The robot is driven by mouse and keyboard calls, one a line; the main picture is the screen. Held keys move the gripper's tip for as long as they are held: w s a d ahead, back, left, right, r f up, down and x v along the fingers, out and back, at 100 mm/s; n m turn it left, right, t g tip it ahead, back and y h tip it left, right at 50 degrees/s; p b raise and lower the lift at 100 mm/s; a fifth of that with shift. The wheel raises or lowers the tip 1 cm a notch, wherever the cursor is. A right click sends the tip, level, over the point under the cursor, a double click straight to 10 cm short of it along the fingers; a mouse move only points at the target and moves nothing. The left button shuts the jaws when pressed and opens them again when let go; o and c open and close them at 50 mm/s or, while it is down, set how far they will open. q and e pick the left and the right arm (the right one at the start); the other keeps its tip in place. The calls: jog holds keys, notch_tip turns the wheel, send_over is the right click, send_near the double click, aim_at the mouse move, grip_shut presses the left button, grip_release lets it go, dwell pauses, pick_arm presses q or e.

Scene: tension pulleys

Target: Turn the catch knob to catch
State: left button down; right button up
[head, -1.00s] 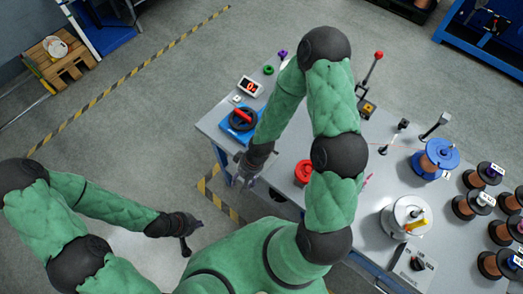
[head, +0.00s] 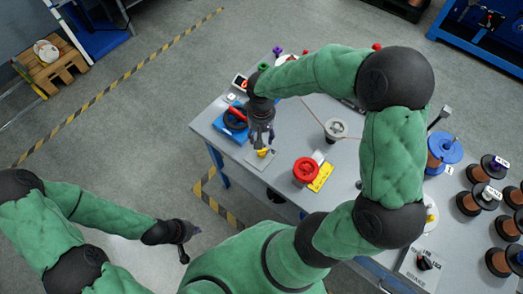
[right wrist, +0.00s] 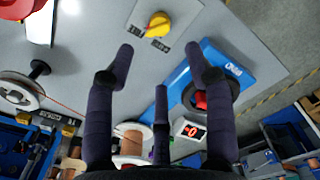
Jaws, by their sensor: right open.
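The catch knob, a yellow knob (right wrist: 160,24) on a grey plate, is near the top middle of the right wrist view. In the head view the yellow knob (head: 262,152) shows just below my right gripper (head: 262,140). In the right wrist view my right gripper (right wrist: 159,58) is open and empty, its fingers spread and pointing toward the knob, apart from it.
A blue base with a dark wheel (head: 235,119) stands close left of the right gripper. A small red-digit display (right wrist: 189,131) and several copper spools (head: 481,170) are also on the table.

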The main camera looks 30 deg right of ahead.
aim_at(262, 152)
notch_tip(262, 152, down, 11)
jog(key=b, duration=0.3)
jog(key=shift+r+b, duration=0.15)
jog(key=shift+b, duration=0.2)
grip_shut()
